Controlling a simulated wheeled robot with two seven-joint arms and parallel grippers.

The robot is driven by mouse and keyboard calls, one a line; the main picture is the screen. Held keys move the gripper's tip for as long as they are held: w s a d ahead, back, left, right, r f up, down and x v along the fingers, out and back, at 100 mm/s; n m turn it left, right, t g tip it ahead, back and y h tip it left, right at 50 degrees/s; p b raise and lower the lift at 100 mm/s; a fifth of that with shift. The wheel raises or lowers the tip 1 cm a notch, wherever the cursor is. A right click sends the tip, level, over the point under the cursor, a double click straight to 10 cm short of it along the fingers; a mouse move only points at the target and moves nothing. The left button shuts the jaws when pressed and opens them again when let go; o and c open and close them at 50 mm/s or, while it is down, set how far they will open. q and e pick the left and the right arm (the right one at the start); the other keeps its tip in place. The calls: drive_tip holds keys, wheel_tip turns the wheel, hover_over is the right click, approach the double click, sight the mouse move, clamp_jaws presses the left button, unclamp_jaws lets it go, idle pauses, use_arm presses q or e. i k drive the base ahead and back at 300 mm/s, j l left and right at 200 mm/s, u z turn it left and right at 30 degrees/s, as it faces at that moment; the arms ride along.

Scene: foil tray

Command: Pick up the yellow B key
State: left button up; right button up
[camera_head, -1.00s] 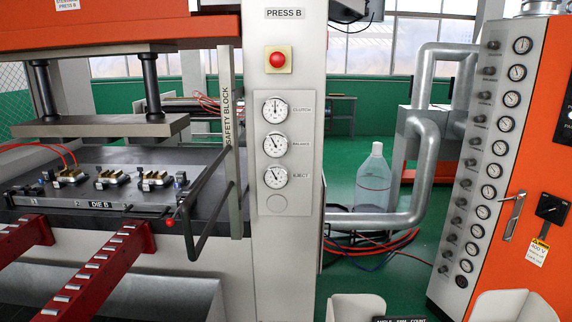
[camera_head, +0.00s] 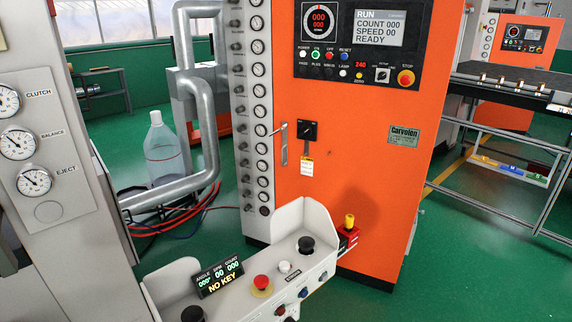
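A small yellow piece (camera_head: 349,221) stands upright in a red holder (camera_head: 347,238) at the right end of the white control stand; it looks like the yellow key, but a letter B on it is too small to read. The control stand (camera_head: 322,262) has a display (camera_head: 219,279) reading "NO KEY", a red button (camera_head: 262,283), a white button and two black knobs. Neither of my grippers shows in the head view.
An orange cabinet (camera_head: 340,195) with a lit panel stands behind the control stand. The press column with gauges (camera_head: 50,150) is at left. A rack (camera_head: 520,150) stands at right. Green floor is open at right.

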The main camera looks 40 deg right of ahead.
sight(349, 219)
drive_tip(key=z, duration=1.85)
drive_tip(key=i+l+u, duration=0.4)
drive_tip(key=k+j, duration=0.1)
